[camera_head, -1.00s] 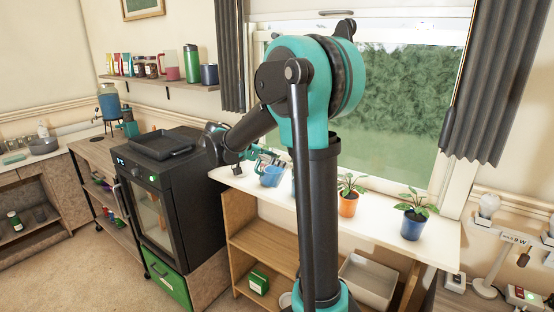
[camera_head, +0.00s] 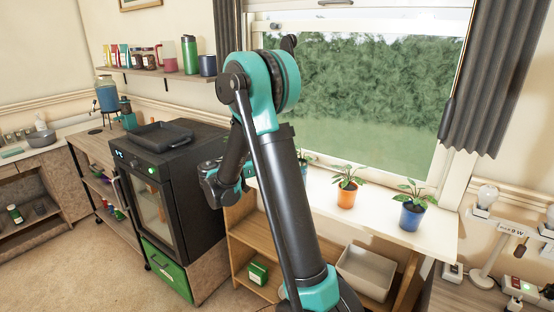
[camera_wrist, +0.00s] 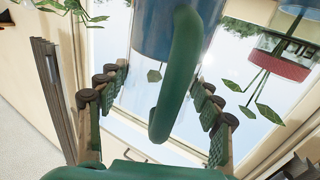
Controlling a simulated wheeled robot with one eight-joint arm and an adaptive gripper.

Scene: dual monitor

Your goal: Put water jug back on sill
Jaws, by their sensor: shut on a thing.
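The water jug has a blue body (camera_wrist: 180,30) and a curved green handle (camera_wrist: 178,85) in the wrist view. My gripper (camera_wrist: 160,90) is shut on the jug, its padded fingers on either side of the handle. In the head view my arm hides the jug and the fingertips; my wrist is left of the sill's near end. The white sill (camera_head: 375,215) runs under the window.
An orange potted plant (camera_head: 346,193) and a blue potted plant (camera_head: 411,211) stand on the sill, with another plant partly hidden behind my arm. A black oven (camera_head: 180,170) stands left of my wrist. A shelf unit (camera_head: 244,237) is below the sill.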

